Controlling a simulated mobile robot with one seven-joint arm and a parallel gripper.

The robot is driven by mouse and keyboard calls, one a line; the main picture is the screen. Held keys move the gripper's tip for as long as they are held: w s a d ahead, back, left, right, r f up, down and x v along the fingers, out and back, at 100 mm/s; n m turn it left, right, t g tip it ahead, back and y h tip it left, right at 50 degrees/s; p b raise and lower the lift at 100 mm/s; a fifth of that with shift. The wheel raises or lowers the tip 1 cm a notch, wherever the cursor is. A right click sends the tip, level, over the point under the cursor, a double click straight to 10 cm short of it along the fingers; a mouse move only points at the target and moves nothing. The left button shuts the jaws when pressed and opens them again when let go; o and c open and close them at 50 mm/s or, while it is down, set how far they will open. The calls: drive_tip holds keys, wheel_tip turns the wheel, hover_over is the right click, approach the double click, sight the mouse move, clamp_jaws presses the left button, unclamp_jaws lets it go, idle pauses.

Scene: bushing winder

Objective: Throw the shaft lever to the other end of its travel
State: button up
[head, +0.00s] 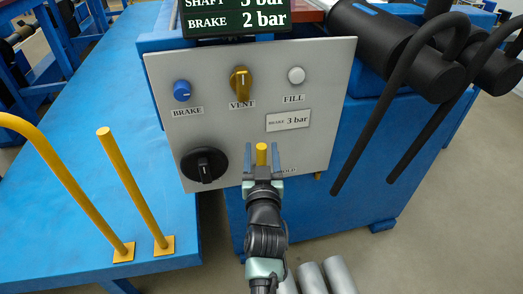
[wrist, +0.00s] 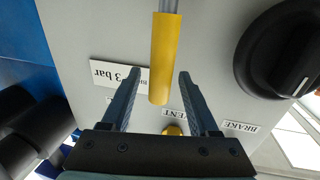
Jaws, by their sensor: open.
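The shaft lever has a yellow grip (head: 261,153) low on the grey control panel. In the wrist view its yellow grip (wrist: 160,60) joins a grey rod at the top edge. My gripper (head: 261,148) is open in front of the panel, with one finger on each side of the grip. In the wrist view my gripper (wrist: 158,75) shows the grip's end between the fingers, with a gap on both sides. The lever's base is hidden behind my gripper in the head view. A label beside it is partly covered and appears to read HOLD.
The panel holds a black rotary knob (head: 204,165), a blue BRAKE knob (head: 182,91), a yellow VENT knob (head: 241,81) and a white FILL button (head: 296,75). Yellow posts (head: 133,188) rise from the blue platform at left. Black bars (head: 375,110) hang at right.

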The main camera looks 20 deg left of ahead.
drive_tip(key=shift+c, duration=0.2)
clamp_jaws()
idle(1.3)
